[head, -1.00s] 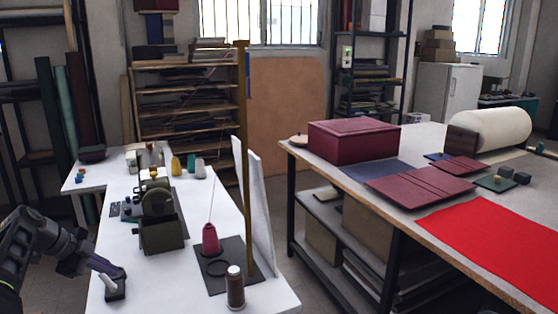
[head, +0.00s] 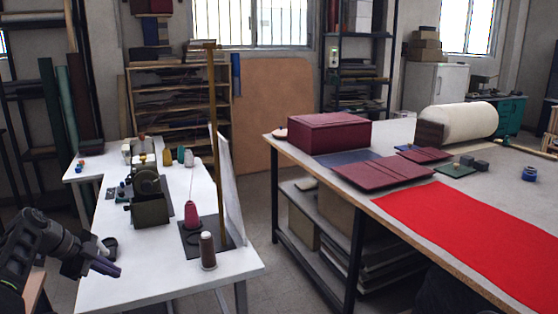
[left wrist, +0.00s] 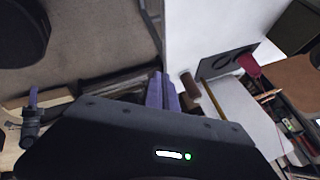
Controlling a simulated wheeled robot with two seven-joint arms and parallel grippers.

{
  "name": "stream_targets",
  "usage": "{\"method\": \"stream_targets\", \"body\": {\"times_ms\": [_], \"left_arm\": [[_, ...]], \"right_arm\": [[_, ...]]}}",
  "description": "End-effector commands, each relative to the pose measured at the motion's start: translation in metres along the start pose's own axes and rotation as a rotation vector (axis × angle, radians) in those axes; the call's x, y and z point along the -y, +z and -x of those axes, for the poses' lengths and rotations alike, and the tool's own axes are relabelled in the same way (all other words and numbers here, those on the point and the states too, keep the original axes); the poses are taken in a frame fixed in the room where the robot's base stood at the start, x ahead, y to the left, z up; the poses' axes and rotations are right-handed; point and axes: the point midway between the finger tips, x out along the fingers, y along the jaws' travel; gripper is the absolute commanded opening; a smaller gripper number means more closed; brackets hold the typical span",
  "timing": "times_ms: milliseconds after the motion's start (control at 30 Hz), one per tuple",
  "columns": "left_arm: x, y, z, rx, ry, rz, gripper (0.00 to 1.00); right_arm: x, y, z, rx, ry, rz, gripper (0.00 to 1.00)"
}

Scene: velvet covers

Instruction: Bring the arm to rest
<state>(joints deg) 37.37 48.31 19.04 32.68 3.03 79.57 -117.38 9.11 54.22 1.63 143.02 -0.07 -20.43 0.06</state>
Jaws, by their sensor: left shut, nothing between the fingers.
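My left arm comes in from the left in the head view. Its gripper (head: 107,268) points right and down, over the left edge of the white table (head: 150,285). In the left wrist view the two purple fingers (left wrist: 162,92) lie together, shut and empty. My right gripper is not in view.
On the white table stand a brown spool (head: 208,251), a crimson cone of thread (head: 191,214) and a dark green machine (head: 149,205). To the right, a workbench (head: 283,150) bears a maroon box (head: 329,134) and red cloth (head: 450,225). Floor shows between the tables.

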Motion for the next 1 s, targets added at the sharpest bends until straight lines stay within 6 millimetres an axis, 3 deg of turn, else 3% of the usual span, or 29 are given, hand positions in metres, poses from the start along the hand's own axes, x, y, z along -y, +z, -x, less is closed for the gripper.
{"method": "stream_targets", "body": {"times_ms": [367, 633, 767, 900, 1000], "left_arm": [[-0.014, -0.02, -0.076, -0.001, 0.046, 0.17, 0.0], [-0.056, -0.051, -0.171, 0.019, 0.107, 0.403, 0.0], [-0.105, -0.08, -0.235, 0.047, 0.152, 0.581, 0.0], [-0.189, -0.117, -0.299, 0.102, 0.199, 0.817, 0.0], [-0.259, -0.142, -0.329, 0.151, 0.224, 0.986, 0.0]], "right_arm": [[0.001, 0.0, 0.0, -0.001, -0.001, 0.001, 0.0], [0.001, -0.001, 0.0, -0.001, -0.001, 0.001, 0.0], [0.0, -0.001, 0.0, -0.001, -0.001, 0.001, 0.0], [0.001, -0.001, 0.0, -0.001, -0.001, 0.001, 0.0], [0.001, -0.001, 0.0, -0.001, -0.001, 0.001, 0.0]]}}
